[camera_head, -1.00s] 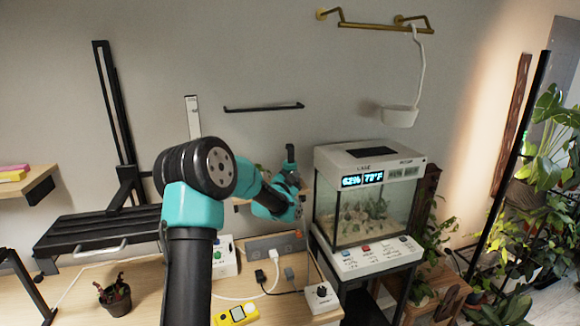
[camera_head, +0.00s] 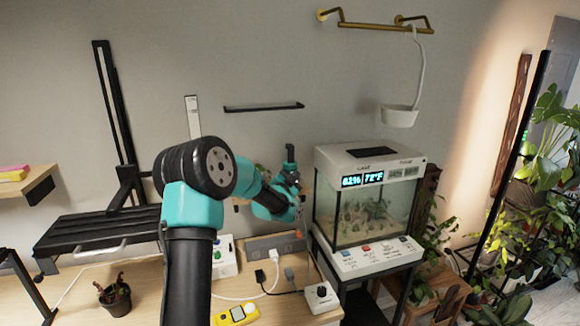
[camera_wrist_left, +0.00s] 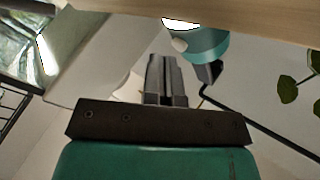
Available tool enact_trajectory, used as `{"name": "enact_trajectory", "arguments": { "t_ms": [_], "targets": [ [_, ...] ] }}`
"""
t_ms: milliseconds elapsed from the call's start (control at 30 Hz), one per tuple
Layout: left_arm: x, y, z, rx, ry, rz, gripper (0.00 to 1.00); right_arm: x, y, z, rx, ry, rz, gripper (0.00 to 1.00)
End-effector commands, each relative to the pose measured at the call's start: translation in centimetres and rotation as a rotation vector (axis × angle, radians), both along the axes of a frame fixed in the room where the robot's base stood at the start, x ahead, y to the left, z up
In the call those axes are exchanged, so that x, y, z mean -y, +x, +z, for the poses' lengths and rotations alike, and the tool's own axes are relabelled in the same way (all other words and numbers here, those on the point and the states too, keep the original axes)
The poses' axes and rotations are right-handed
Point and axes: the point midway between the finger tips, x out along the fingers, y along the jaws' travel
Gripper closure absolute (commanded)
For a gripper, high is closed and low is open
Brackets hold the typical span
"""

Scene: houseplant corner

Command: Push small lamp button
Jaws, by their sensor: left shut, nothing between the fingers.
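In the left wrist view, the small lamp appears as a teal rounded body (camera_wrist_left: 208,45) with a bright white face, close to a wooden edge. A pale round knob (camera_wrist_left: 179,45), which looks like its button, sticks out at its left side. My left gripper (camera_wrist_left: 164,60) is shut and empty, its fingertips just below and left of the knob in the picture. I cannot tell whether they touch. In the head view my teal and black left arm covers the lamp, and the fingertips are hard to make out. My right gripper is not in view.
A glass terrarium (camera_head: 362,212) with a lit display stands right of my left arm. A power strip (camera_head: 272,246), a plug-in dial box (camera_head: 321,297), a yellow meter (camera_head: 236,315) and a small potted plant (camera_head: 115,297) are on the desk. A black rail (camera_head: 264,107) is above.

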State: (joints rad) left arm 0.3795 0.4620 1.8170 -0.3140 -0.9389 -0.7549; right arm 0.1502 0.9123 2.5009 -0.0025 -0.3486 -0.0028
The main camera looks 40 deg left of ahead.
Motion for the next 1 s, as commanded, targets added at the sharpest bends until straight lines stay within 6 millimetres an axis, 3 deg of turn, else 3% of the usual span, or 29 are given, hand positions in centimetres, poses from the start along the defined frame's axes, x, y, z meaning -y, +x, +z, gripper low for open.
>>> {"name": "enact_trajectory", "arguments": {
  "t_ms": [567,1000],
  "targets": [
    [0.8,-0.5,0.0,0.0,-0.001,0.0,1.0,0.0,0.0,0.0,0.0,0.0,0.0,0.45],
    [3.5,-2.3,0.0,0.0,-0.001,-0.002,1.0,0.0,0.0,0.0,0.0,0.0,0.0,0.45]
  ]
}}
